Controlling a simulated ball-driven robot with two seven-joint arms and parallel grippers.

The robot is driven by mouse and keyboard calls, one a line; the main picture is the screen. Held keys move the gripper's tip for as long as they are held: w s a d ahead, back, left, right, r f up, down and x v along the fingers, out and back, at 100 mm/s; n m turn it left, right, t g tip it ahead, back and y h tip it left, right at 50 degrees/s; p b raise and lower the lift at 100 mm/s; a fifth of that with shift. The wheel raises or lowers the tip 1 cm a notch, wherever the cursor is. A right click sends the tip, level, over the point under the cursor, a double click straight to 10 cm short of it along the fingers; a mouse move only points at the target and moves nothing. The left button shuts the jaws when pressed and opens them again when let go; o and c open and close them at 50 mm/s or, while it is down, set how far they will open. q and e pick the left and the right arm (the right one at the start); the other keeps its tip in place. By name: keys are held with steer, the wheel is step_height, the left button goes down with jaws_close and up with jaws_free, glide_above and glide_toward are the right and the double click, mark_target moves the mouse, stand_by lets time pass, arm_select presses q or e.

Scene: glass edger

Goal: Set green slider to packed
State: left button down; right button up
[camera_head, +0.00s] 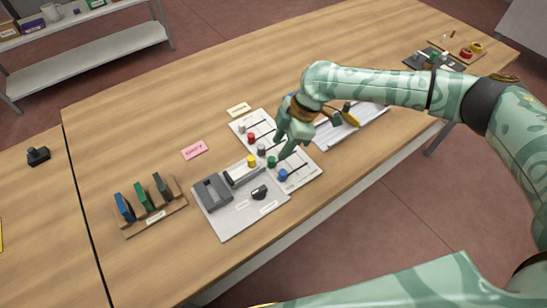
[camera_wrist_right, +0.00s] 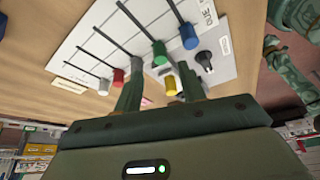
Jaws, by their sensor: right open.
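The green slider (camera_head: 272,161) is a knob on a pale slider panel (camera_head: 300,176) near the middle of the table. Other knobs on the panel are white, red, grey and blue. My right gripper (camera_head: 283,152) is right over the panel beside the green knob, partly covering the panel. In the right wrist view its two fingers (camera_wrist_right: 160,88) are apart, with the green knob (camera_wrist_right: 160,52) just beyond the gap between their tips; contact cannot be told. The green knob sits at the near end of its dark slot. No "packed" label is legible. My left gripper is not in view.
A grey panel (camera_head: 236,219) with a black knob (camera_head: 259,192) adjoins the slider panel. The blue knob (camera_head: 283,175) is close beside the green one. A wooden rack (camera_head: 150,217) and a pink card (camera_head: 195,149) lie left. The table's left middle is clear.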

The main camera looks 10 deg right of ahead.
mark_target(273, 158)
steer(key=b+x, duration=0.1)
steer(key=x, duration=0.4)
steer(key=shift+a+f, duration=0.15)
steer(key=shift+f, duration=0.15)
jaws_close()
steer(key=shift+w+d, duration=0.25)
steer(key=shift+d, duration=0.4)
steer(key=shift+w+d, duration=0.3)
steer(key=shift+d, duration=0.3)
steer(key=shift+w+d, duration=0.25)
steer(key=shift+d, duration=0.4)
jaws_free()
steer(key=p+v, duration=0.4)
steer(key=v, duration=1.2)
steer(key=shift+r, duration=0.15)
